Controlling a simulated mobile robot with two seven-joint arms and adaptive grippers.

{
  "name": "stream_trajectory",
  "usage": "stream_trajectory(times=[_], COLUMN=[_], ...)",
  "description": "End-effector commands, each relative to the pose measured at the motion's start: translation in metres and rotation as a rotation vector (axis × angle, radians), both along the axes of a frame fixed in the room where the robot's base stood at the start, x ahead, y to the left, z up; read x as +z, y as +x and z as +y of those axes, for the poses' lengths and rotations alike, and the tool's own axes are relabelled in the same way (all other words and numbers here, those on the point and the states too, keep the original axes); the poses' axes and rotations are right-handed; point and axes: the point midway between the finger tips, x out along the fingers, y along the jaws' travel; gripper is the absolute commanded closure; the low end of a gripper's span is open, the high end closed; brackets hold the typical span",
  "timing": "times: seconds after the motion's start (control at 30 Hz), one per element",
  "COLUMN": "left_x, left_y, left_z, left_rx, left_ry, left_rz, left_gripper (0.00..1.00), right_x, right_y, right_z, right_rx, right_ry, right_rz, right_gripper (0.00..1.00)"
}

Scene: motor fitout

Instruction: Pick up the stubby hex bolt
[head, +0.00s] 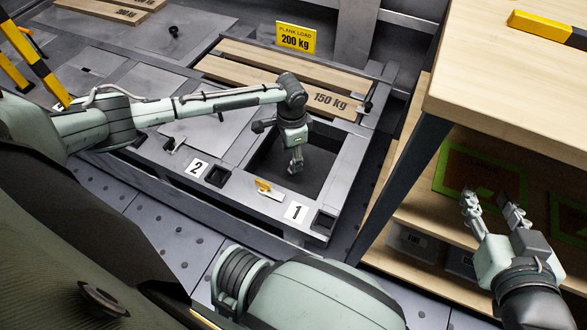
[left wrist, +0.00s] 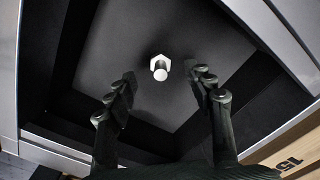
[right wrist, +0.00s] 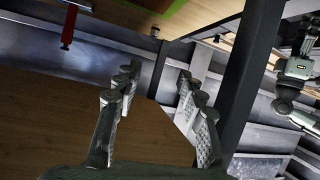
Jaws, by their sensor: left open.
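The stubby hex bolt (left wrist: 160,68) is a short light-metal bolt with a hexagonal head. In the left wrist view it is on the dark floor of a recessed bay, just beyond and between my left gripper's fingertips (left wrist: 163,80). The fingers are open and apart from it. In the head view my left gripper (head: 294,166) points down into the dark bay (head: 318,180) near the number 1 label, and the bolt cannot be made out there. My right gripper (head: 494,200) is open and empty beside the wooden bench, and it also shows in the right wrist view (right wrist: 158,75).
Bay walls and metal rims (head: 343,170) surround the left gripper closely. Planks marked 150 kg (head: 290,90) lie behind the bay, by a yellow 200 kg sign (head: 295,37). A wooden bench (head: 510,75) with lower shelves stands at right. A small yellow-handled item (head: 268,189) lies on the front rim.

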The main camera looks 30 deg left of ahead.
Motion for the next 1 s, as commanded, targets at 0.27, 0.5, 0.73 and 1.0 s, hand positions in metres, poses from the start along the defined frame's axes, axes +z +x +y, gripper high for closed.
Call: stream_trajectory(times=[0.27,0.5,0.73,1.0], left_x=[-0.033,-0.039,-0.038,-0.038], left_y=[0.002,0.002,0.002,0.002], left_z=[-0.002,-0.002,-0.002,-0.002], left_rx=[-0.001,-0.001,-0.001,-0.001], left_ry=[0.000,0.000,0.000,0.000], left_rz=[0.001,0.000,0.000,0.000], left_gripper=[0.47,0.47,0.60,0.93], right_x=[0.039,0.050,0.050,0.050], right_y=[0.010,0.011,0.011,0.011], right_z=[0.027,0.032,0.032,0.032], right_rx=[0.047,0.058,0.057,0.057], right_ry=[0.086,0.105,0.104,0.104], right_rz=[-0.198,-0.243,-0.241,-0.241], right_gripper=[0.60,0.60,0.60,0.60])
